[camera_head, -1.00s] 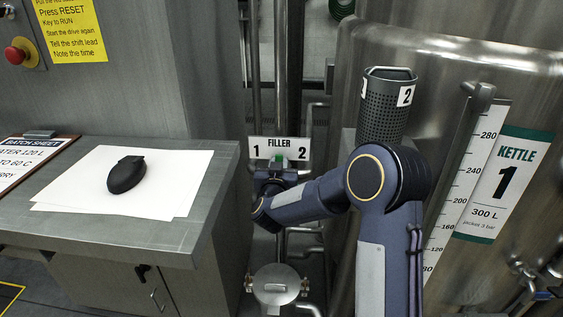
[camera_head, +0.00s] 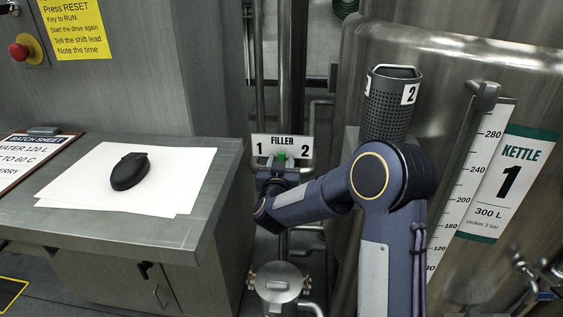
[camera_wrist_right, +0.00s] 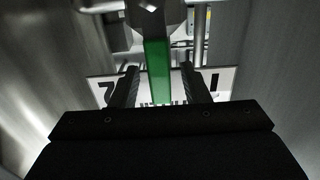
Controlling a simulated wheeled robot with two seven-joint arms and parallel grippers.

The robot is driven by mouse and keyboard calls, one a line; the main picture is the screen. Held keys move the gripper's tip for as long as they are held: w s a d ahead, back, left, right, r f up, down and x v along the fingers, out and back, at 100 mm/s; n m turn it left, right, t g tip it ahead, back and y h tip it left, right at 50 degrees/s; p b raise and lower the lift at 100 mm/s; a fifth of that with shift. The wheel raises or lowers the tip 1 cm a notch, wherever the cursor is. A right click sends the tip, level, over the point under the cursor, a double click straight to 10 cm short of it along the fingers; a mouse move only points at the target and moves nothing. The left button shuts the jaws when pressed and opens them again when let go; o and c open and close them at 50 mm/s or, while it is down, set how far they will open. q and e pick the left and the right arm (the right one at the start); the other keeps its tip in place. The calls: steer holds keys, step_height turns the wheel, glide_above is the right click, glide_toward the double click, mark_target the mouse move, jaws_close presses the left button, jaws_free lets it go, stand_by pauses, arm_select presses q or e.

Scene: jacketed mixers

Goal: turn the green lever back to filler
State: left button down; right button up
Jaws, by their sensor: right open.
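The green lever (camera_head: 281,158) shows as a small green patch in front of the white FILLER sign (camera_head: 266,143), which bears the numbers 1 and 2. In the right wrist view the green lever (camera_wrist_right: 158,72) stands between the two black fingers of my right gripper (camera_wrist_right: 159,88), with a gap on each side. The gripper is open around it. In the head view my right gripper (camera_head: 277,178) is at the sign, partly hidden by its own wrist. My left gripper is not in view.
A grey worktop (camera_head: 190,232) with white paper and a black mouse-shaped object (camera_head: 130,171) stands left. The steel kettle (camera_head: 450,80) and a perforated basket (camera_head: 388,112) stand right. A round steel lid (camera_head: 278,282) sits below the sign. Pipes run behind.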

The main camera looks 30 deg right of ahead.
steer(key=v, duration=0.7)
stand_by(0.3)
steer(key=s+a+r+n+g+y+p, duration=0.25)
steer(key=s+a+r+y+p, duration=0.3)
steer(key=s+r+y, duration=0.45)
steer(key=s+a+f+n+g+y+p, duration=0.1)
steer(key=s+f+g+p, duration=0.1)
steer(key=s, duration=0.9)
steer(key=s+a+f+n+g+y+p, duration=0.1)
steer(key=s+g, duration=0.4)
steer(key=s, duration=0.7)
steer(key=shift+s+a+f+y+p, duration=0.2)
steer(key=shift+s+f+y+p, duration=0.1)
steer(key=shift+f+y+p, duration=0.3)
